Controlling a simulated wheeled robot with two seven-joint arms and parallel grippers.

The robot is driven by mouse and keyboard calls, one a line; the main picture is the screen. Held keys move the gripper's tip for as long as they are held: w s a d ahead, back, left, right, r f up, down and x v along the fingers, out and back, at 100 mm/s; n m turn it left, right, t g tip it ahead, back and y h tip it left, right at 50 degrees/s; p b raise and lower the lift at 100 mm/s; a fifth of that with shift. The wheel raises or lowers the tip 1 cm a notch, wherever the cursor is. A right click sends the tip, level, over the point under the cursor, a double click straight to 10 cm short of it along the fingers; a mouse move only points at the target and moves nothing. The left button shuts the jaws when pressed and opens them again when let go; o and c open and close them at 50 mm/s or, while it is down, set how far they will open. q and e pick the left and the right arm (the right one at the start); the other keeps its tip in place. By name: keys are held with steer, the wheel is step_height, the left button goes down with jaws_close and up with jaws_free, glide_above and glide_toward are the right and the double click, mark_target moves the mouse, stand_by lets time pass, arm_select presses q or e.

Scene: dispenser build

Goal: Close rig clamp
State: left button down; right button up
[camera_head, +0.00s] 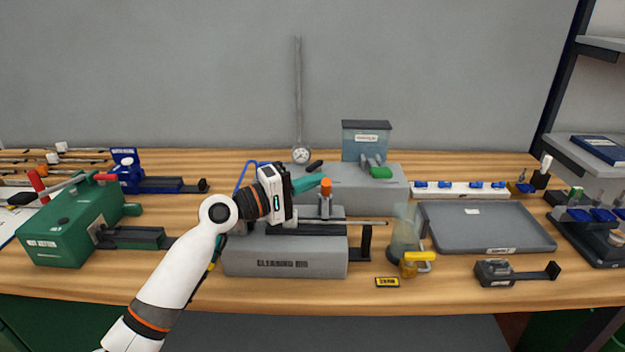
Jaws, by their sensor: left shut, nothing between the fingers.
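The grey rig (285,262) sits at the middle of the bench, with a lettered label on its front face. A clamp with an orange-tipped upright post (325,197) stands on top of it, and a thin rod runs to the right from there. My left gripper (310,184) is over the rig's top, its teal fingers pointing right, close to the orange tip. The fingers look shut and empty; whether they touch the clamp I cannot tell. The gripper body hides part of the rig's left top. My right gripper is not in view.
A green machine (65,232) stands at the left. To the right are a glass vessel with a yellow clamp (416,262), a grey tray (485,230) and a small dark fixture (497,272). Bare wood shows along the front edge.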

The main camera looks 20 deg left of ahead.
arm_select(q)
steer(key=shift+f, duration=0.1)
stand_by(0.3)
step_height(320, 180, up, 10)
stand_by(0.5)
stand_by(0.4)
